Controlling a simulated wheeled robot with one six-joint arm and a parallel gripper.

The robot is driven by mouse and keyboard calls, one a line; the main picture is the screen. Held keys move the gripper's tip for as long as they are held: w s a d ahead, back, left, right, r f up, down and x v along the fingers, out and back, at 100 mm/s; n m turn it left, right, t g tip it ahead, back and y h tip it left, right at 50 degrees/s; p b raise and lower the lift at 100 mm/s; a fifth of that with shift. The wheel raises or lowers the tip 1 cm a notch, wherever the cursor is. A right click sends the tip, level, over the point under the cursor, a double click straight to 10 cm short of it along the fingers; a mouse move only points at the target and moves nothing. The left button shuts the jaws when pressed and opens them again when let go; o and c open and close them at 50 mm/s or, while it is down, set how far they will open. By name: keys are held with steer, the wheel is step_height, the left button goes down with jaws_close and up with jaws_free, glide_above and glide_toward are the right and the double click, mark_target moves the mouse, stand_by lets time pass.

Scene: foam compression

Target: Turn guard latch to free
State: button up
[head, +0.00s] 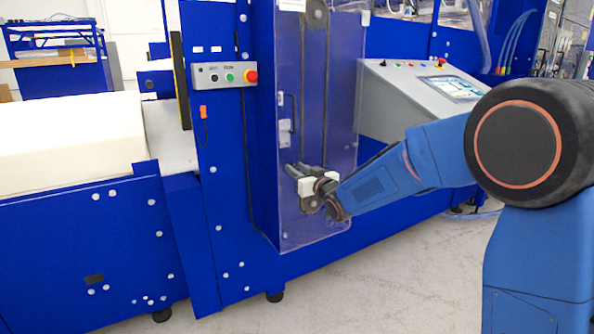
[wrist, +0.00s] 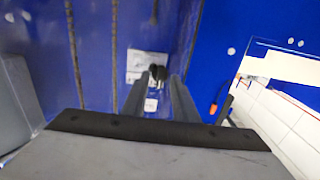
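The guard latch appears as a small light-grey plate on the clear guard door, at the door's left side in the head view (head: 285,132). In the wrist view, a pale latch plate (wrist: 137,62) with a dark knob or lever (wrist: 158,72) lies beyond my fingertips. My gripper (head: 302,170) is in front of the guard, lower than the latch in the head view. In the wrist view my gripper's two dark fingers (wrist: 157,82) are apart with nothing clearly held. The knob shows between or just past the tips; I cannot tell whether they touch it. The latch's setting is too small to read.
The transparent guard (head: 335,130) covers a tall recess in the blue machine. A button panel (head: 225,77) is to the left, with a white foam block (head: 70,140) further left. A sloped control console (head: 415,100) stands behind my arm. The floor (head: 400,280) in front is clear.

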jaws_close()
steer(key=shift+m, duration=0.3)
steer(key=m, duration=1.7)
steer(key=shift+w+d+f, duration=0.1)
steer(key=shift+d+f, duration=0.05)
steer(key=shift+m, duration=0.3)
stand_by(0.4)
